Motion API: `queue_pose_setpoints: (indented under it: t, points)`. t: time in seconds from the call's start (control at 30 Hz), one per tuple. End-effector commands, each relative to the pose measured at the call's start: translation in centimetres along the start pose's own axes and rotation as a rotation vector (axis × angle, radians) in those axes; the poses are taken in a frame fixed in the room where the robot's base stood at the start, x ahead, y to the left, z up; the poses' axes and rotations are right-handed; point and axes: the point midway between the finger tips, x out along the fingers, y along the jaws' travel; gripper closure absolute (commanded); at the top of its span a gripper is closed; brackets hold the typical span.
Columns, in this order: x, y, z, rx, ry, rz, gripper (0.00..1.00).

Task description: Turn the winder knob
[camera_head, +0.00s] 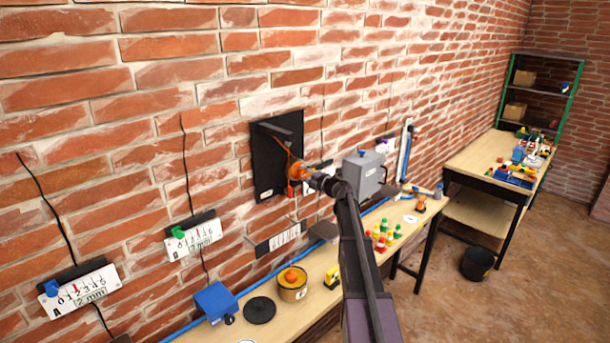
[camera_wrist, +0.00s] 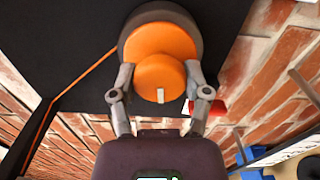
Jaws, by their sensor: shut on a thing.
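The orange winder knob (camera_wrist: 161,74) sits on a larger orange and dark round hub (camera_wrist: 163,40) in the wrist view. A small pale mark shows on the knob's face. My gripper (camera_wrist: 160,80) has one finger on each side of the knob and is shut on it. In the head view the orange winder (camera_head: 297,170) is in front of a black board (camera_head: 266,163) on the brick wall. My gripper (camera_head: 312,177) reaches it there and partly hides it. An orange cord (camera_wrist: 72,86) runs down-left from the hub in the wrist view.
A grey box (camera_head: 363,173) is on the wall right of my gripper. Gauges A (camera_head: 82,291) and B (camera_head: 193,236) are at left. A bucket (camera_head: 477,264) stands on the floor.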

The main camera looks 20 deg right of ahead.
Motion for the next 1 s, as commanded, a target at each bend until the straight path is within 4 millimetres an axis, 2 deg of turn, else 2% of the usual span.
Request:
queue_pose_setpoints:
  t: [0.2,0.23,0.33,0.77,1.0]
  points:
    - [0.1,0.0,0.0,0.0,0.0,0.001,0.86]
    - [0.1,0.0,0.0,0.0,0.0,0.001,0.32]
    - [0.1,0.0,0.0,-0.001,0.0,0.001,0.03]
    - [0.0,0.0,0.0,-0.002,0.0,0.0,0.03]
    - [-1.1,0.0,0.0,-0.002,-0.001,0.0,0.03]
